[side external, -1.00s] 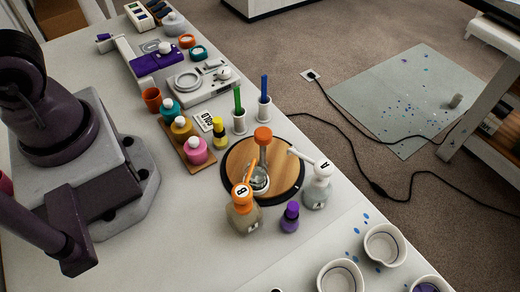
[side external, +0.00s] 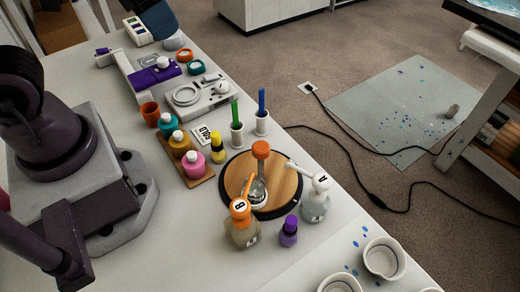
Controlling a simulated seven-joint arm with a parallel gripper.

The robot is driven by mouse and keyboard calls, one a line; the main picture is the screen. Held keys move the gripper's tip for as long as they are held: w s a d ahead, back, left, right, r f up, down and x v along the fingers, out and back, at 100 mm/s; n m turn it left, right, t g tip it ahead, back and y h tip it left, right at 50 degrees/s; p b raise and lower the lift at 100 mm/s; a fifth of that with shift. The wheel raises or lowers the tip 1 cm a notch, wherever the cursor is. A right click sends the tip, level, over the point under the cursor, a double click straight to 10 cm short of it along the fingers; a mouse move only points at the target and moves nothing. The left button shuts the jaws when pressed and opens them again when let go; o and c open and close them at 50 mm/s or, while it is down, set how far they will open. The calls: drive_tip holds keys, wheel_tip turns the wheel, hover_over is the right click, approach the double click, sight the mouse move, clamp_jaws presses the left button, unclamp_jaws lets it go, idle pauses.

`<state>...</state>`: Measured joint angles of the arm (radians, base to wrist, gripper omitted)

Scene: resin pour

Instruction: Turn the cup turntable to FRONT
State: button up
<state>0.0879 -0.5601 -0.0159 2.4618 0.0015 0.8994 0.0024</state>
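The cup turntable (side external: 285,200) is a round wooden disc with a black rim on the light table, near the middle of the side external view. A clear cup (side external: 259,190) stands on its front-left part, partly hidden by the orange spout of bottle B. A post with an orange cap (side external: 261,149) stands at the back of the disc. I cannot make out a FRONT label or pointer. Bottle B (side external: 241,232), with an orange top, stands at the front edge. Bottle A (side external: 316,207), with a white top, stands at the right edge. My gripper's fingers are not in view.
A purple-capped bottle (side external: 288,232) stands between the two pump bottles. Paint jars (side external: 194,165) line a wooden tray left of the disc. Green (side external: 236,125) and blue (side external: 262,110) sticks stand in white holders behind. White cups (side external: 383,258) are at the front right.

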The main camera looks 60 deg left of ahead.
sight(261, 146)
drive_tip(key=w+d+f+m+g, duration=0.2)
drive_tip(key=w+d+f+m, duration=0.35)
drive_tip(key=m, duration=0.35)
drive_tip(key=w+d+f+m+g, duration=0.2)
drive_tip(key=w+d+f+m, duration=0.2)
drive_tip(key=d+m, duration=0.4)
drive_tip(key=shift+m, duration=0.4)
drive_tip(key=f, duration=0.8)
drive_tip(key=a+f, duration=0.1)
drive_tip(key=f, duration=0.4)
drive_tip(key=shift+s+a, duration=0.1)
clamp_jaws()
